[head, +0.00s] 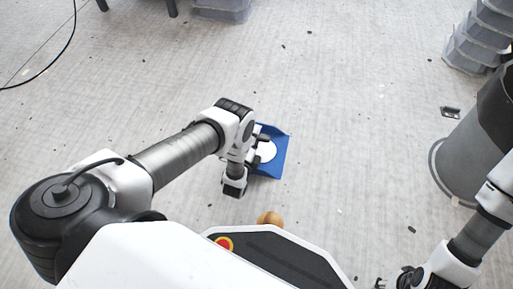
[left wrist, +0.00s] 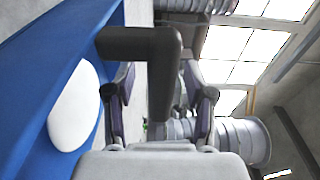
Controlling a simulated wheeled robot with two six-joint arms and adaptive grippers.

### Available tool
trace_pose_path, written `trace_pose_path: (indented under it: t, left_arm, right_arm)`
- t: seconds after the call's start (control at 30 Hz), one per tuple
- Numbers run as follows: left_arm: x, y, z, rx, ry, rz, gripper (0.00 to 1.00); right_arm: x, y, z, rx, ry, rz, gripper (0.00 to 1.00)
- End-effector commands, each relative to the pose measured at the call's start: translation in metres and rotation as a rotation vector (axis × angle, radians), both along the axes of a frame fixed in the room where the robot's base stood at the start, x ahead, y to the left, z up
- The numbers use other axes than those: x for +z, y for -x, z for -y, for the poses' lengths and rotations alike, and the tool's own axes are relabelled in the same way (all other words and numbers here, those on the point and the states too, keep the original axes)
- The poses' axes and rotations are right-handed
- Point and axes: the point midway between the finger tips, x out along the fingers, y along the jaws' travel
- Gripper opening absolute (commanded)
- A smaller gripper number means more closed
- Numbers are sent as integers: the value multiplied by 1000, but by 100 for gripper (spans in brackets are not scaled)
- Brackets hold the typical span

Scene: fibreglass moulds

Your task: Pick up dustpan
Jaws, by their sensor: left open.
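The blue dustpan (head: 280,160) lies on the floor in front of my base, partly hidden by my left wrist. A white round patch or object shows on its blue face; I cannot tell which. In the left wrist view the dustpan's blue body (left wrist: 50,55) fills the left side. A dark grey bar, apparently its handle (left wrist: 160,75), stands between the fingers of my left gripper (left wrist: 160,98). That gripper, at the dustpan in the head view (head: 264,145), is open, with the fingers apart around the bar. My right gripper (head: 393,281) is at the bottom right, small and partly cut off.
A large grey bin (head: 470,150) stands at the right, with stacked grey tubs (head: 478,40) behind it. A small dark object (head: 451,112) lies near the bin. Small debris dots the floor, which is otherwise clear around the dustpan.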

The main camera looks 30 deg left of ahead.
Motion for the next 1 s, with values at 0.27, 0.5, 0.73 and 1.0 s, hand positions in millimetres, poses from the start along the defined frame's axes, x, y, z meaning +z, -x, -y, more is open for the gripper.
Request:
trace_pose_path:
  t: [0.27,0.5,0.73,1.0]
  left_arm:
    - [1,0,0,0,0,0,5]
    - [1,0,0,-1,1,1,0]
    - [19,0,0,-1,1,1,0]
    - [85,0,0,-1,1,1,0]
  right_arm:
    - [1,0,0,0,0,1,40]
    - [1,0,0,0,0,0,40]
    - [14,0,0,1,0,-1,40]
    - [58,2,-1,10,-1,-6,40]
